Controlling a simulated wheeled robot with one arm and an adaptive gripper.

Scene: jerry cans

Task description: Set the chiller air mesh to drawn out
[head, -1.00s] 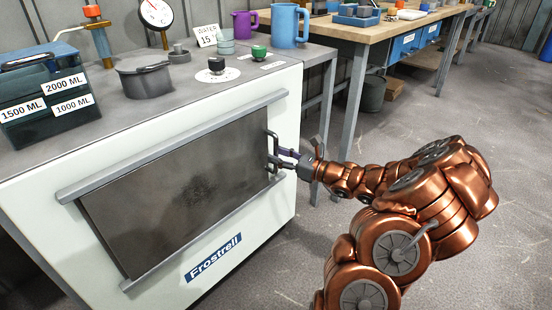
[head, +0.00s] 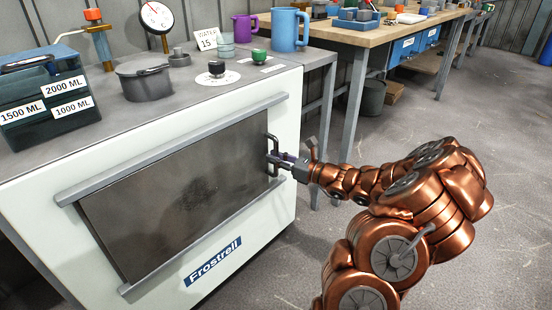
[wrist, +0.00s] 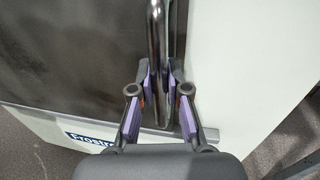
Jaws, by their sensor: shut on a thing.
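The chiller air mesh (head: 190,190) is a dark flat panel on the front of the white Frostrell chiller (head: 255,232). It sits between an upper and a lower grey rail. A metal bar handle (head: 269,144) stands upright at the panel's right end; it also shows in the wrist view (wrist: 156,40). My gripper (head: 277,160) reaches in from the right and is shut on this handle. In the wrist view its purple-padded fingers (wrist: 158,80) close on the bar from both sides. The fingers hide part of the bar.
The chiller top holds a grey pot (head: 145,82), a dark box with volume labels (head: 45,100), a gauge (head: 156,17) and knobs. A workbench (head: 365,30) stands behind at the right. The floor (head: 430,110) right of the chiller is open.

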